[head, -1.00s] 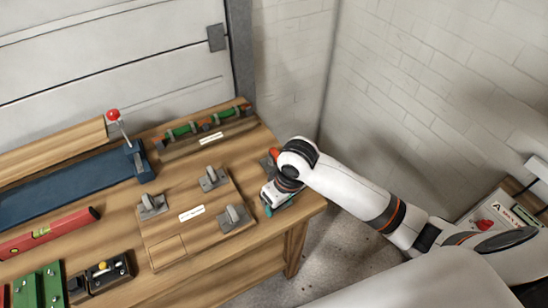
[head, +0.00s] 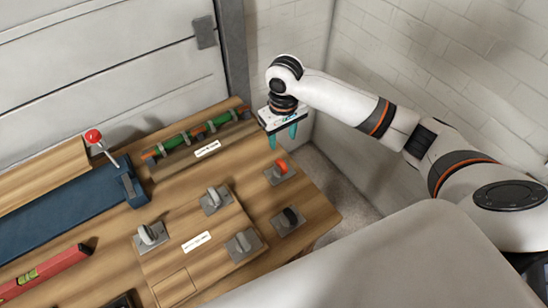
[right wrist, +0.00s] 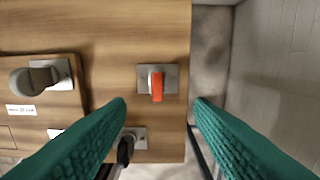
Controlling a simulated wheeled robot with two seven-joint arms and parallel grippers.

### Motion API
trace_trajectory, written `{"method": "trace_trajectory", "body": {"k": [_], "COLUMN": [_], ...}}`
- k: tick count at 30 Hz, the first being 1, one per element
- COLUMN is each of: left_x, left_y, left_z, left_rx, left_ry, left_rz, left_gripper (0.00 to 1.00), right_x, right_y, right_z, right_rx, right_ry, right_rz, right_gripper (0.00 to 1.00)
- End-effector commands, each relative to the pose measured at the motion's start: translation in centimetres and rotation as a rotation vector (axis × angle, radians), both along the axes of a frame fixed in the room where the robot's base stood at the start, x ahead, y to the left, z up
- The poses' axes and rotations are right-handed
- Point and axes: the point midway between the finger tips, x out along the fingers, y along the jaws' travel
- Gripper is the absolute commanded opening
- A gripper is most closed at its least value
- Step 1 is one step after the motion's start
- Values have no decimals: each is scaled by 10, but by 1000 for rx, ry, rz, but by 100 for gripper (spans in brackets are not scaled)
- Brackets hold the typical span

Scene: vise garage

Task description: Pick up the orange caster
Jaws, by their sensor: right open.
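The orange caster (head: 281,167) sits on its grey plate on the wooden bench, near the bench's right edge. In the right wrist view the orange caster (right wrist: 156,84) lies beyond and between the teal fingers, apart from both. My right gripper (head: 283,137) is open and empty, above and behind the caster in the head view, with its fingers pointing down. Its two teal fingers also show wide apart in the right wrist view (right wrist: 160,108). My left gripper is in neither view.
A black caster (head: 290,216) stands in front of the orange one. Several grey casters, one here (head: 214,199), stand on a wooden board to the left. A green rail-like tool (head: 195,134) lies at the back. A white brick wall (head: 450,75) rises to the right.

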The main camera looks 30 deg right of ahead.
Motion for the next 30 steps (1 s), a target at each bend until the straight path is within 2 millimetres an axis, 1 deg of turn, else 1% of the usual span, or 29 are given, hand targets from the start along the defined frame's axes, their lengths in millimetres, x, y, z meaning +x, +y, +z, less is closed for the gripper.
{"method": "trace_trajectory", "body": {"k": [2, 7, 9, 12, 17, 21, 24, 27, 30], "left_x": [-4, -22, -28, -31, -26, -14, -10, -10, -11], "left_y": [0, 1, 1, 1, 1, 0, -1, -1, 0], "left_z": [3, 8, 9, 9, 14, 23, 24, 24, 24], "left_rx": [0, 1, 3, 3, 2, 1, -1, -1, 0], "left_ry": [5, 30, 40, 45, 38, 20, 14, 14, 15], "left_rz": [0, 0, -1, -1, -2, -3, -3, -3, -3], "left_gripper": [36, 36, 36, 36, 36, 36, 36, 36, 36], "right_x": [-1, -2, -1, -1, 0, 1, 1, 1, 2], "right_y": [0, 0, 0, 0, 2, 4, 4, 3, 4], "right_z": [-11, -42, -52, -60, -72, -93, -107, -114, -115], "right_rx": [-1, -2, -2, 0, 0, -1, -1, -1, -1], "right_ry": [6, 6, 5, 2, 3, 5, 3, 1, 0], "right_rz": [-1, 0, -1, 0, 1, 0, 1, 2, 2], "right_gripper": [48, 48, 48, 48, 48, 48, 48, 48, 48]}}
